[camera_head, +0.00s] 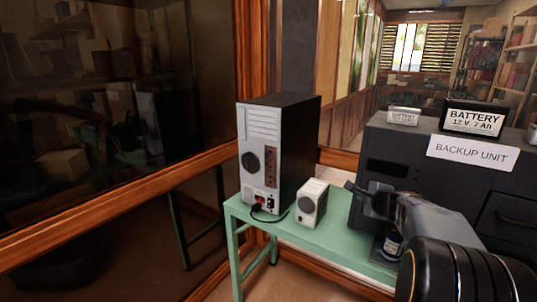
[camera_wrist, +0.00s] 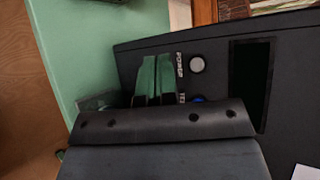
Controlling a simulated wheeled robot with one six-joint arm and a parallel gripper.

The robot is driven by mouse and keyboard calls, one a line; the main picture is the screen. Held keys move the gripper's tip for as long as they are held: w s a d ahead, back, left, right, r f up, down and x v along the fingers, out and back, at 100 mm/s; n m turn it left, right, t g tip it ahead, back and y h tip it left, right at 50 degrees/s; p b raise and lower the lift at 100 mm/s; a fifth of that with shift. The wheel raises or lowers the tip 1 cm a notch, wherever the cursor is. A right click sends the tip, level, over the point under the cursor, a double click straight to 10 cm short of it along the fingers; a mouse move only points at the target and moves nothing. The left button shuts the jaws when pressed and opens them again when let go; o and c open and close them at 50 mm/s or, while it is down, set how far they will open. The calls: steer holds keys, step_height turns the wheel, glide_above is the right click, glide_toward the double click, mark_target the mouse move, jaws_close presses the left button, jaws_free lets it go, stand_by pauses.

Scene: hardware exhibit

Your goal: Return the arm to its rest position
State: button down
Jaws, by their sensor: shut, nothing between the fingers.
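My gripper (camera_head: 352,187) is in front of the left part of the dark backup unit (camera_head: 420,148) in the head view, above the green table. In the wrist view my gripper (camera_wrist: 156,68) has its fingers together, with nothing between them. Close by them on the unit's dark panel (camera_wrist: 215,45) are a pale round button (camera_wrist: 197,65) marked POWER and a blue button (camera_wrist: 199,99), partly hidden by my gripper's body. I cannot tell whether the fingers touch the panel. My arm reaches in from the lower right.
The green table (camera_head: 335,243) holds a computer tower (camera_head: 262,150) with a cable, a small white box (camera_head: 312,203) and a dark labelled container (camera_head: 391,245) close under my arm. Batteries (camera_head: 473,119) stand on the unit. A glass display wall (camera_head: 110,120) closes off the left.

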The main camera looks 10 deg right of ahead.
steer(key=s+a+f+n+g+y+p, duration=0.1)
steer(key=s+a+f+n+g+y, duration=0.15)
steer(key=s+a+n, duration=0.35)
steer(key=s+a+f+n+g+y+p, duration=0.1)
steer(key=s+a+f+n+g+p, duration=0.1)
steer(key=s+a+f+n+g, duration=0.4)
steer(key=s+a+r+n+h+p, duration=0.3)
steer(key=s+a+r+n+p, duration=0.2)
steer(key=s+a+n, duration=0.5)
step_height(320, 180, up, 2)
steer(key=s+a+g, duration=0.1)
steer(key=a, duration=0.1)
steer(key=shift+a+r, duration=0.2)
steer(key=shift+a, duration=0.1)
steer(key=shift+d, duration=0.1)
